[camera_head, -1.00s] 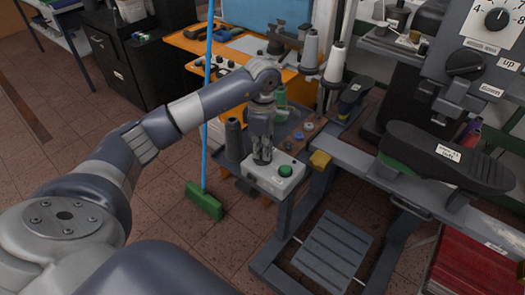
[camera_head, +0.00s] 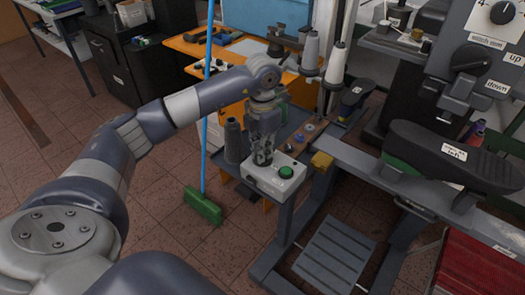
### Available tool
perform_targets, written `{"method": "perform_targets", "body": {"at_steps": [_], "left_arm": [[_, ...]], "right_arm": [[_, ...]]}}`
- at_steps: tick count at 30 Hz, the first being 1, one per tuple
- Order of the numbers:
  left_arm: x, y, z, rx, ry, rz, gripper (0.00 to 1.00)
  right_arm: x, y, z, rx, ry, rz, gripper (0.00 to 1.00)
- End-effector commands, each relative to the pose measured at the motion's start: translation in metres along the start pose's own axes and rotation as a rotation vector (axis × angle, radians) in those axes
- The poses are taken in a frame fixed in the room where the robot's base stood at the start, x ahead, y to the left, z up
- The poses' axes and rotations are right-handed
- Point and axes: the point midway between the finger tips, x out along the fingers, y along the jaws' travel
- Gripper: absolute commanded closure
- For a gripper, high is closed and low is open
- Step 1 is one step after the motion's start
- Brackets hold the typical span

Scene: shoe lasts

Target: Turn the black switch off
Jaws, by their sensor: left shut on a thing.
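A white control box (camera_head: 262,185) with a round green button (camera_head: 286,172) sits at the front of the machine's small shelf, in the middle of the head view. My left gripper (camera_head: 263,161) points down onto the box's top, just left of the green button. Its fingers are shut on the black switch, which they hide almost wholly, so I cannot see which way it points. My right gripper is not in view.
A dark thread cone (camera_head: 234,141) stands close left of my gripper. A blue-handled green broom (camera_head: 203,205) stands further left. A black shoe last (camera_head: 440,157) and the machine's black knob (camera_head: 471,58) are at right.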

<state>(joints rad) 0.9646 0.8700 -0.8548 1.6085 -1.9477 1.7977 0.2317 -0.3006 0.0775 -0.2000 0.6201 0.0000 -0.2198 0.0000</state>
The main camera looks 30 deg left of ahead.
Motion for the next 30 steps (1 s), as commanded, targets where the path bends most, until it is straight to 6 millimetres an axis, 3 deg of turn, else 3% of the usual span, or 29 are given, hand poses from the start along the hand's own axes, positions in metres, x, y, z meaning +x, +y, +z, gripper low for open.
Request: {"method": "perform_targets", "body": {"at_steps": [12, 30], "left_arm": [[-0.0017, 0.001, 0.0006, -0.223, -0.004, 0.002, 1.0], [-0.0023, 0.0013, 0.0009, -0.266, -0.005, 0.002, 1.0]], "right_arm": [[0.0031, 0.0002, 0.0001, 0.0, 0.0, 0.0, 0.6], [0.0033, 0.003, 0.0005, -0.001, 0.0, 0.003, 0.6]]}}
